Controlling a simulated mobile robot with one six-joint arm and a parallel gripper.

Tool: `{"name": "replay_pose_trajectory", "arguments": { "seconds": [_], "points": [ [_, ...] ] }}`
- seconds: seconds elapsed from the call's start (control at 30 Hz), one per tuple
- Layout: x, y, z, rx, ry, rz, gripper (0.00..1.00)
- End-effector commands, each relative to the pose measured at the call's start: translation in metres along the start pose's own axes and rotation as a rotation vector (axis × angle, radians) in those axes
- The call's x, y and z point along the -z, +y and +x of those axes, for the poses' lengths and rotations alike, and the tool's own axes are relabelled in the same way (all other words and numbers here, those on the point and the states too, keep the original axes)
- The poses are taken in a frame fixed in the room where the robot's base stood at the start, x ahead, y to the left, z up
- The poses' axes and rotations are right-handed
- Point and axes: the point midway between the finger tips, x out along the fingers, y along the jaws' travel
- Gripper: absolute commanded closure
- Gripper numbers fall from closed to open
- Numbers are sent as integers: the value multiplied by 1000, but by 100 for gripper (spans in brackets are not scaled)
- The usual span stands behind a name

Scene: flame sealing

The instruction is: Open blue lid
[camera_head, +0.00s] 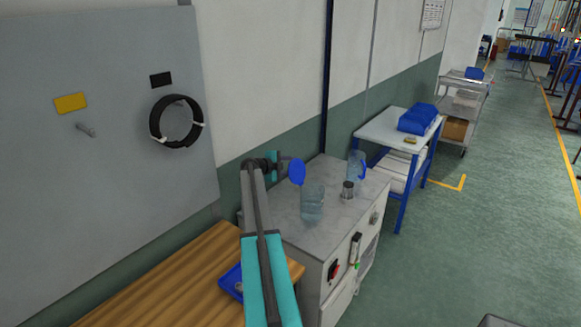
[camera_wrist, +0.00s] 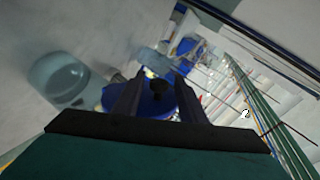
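A round blue lid (camera_head: 297,171) stands roughly upright above and left of the rim of a clear glass jar (camera_head: 311,204) on the grey cabinet top. I cannot tell whether the lid touches the jar. My gripper (camera_head: 282,167) is at the lid's left side. In the wrist view, the lid (camera_wrist: 152,102) lies beyond my gripper's fingers (camera_wrist: 159,76), with its dark knob (camera_wrist: 157,89) between them. Whether the fingers press on the knob is unclear. The jar (camera_wrist: 60,79) shows to the left in the wrist view, apart from the fingers.
A metal cup (camera_head: 347,190) and a second clear vessel with a blue part (camera_head: 356,165) stand right of the jar on the cabinet (camera_head: 335,225). A wooden table (camera_head: 180,285) with a blue tray (camera_head: 231,281) is in front. A wall is behind.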

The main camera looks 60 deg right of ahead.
Motion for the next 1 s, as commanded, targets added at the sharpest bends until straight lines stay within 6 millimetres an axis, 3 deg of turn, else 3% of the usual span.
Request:
{"name": "replay_pose_trajectory", "arguments": {
  "seconds": [0.37,1.0],
  "points": [
    [0,2,-15,1,-2,1,62],
    [0,3,-112,1,-3,1,62]
  ]
}}
